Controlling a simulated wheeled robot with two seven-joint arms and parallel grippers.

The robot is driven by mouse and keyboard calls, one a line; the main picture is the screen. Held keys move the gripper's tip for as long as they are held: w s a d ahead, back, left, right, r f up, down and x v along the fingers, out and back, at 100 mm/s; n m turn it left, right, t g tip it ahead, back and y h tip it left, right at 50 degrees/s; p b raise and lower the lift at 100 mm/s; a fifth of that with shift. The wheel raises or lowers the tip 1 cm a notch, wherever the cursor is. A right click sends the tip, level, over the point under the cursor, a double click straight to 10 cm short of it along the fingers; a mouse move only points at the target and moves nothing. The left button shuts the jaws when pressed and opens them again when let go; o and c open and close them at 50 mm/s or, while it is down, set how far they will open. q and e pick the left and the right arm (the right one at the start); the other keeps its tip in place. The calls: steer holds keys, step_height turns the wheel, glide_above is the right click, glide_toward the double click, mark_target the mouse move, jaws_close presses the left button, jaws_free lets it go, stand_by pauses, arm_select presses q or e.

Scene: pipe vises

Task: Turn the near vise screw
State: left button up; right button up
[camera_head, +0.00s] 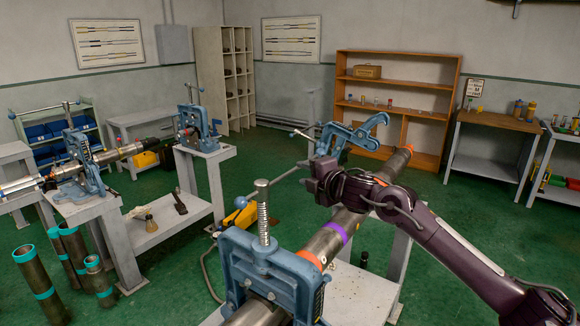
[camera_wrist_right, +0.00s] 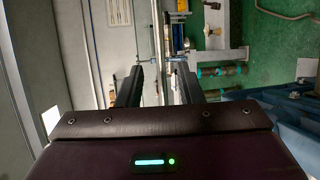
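The near blue vise (camera_head: 270,275) stands at the bottom centre of the head view, clamped over a grey pipe (camera_head: 327,243) with purple and orange bands. Its upright threaded screw (camera_head: 263,215) rises from the top. A thin handle bar (camera_head: 284,178) crosses at the screw's head, running from lower left to upper right. My right gripper (camera_head: 309,184) is above the pipe, right of the screw, near the bar's right part; I cannot tell whether it touches. In the wrist view, its two dark fingers (camera_wrist_right: 160,72) are apart with nothing clearly gripped between them. My left gripper is out of view.
A second blue vise (camera_head: 351,134) stands behind my right gripper on the same pipe. Other vises on grey benches (camera_head: 78,165) are at the left. Upright pipes (camera_head: 40,283) with teal ends stand at lower left. Open green floor (camera_head: 180,268) lies between.

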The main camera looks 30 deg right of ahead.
mark_target(295, 171)
steer(key=w, duration=0.1)
steer(key=w+p, duration=0.1)
steer(key=w, duration=0.1)
steer(key=w+p, duration=0.1)
steer(key=w, duration=0.1)
steer(key=shift+w+a+f, duration=0.15)
steer(key=shift+f, duration=0.2)
steer(key=shift+w+f, duration=0.2)
steer(key=shift+w, duration=0.1)
steer(key=shift+c, duration=0.2)
jaws_close()
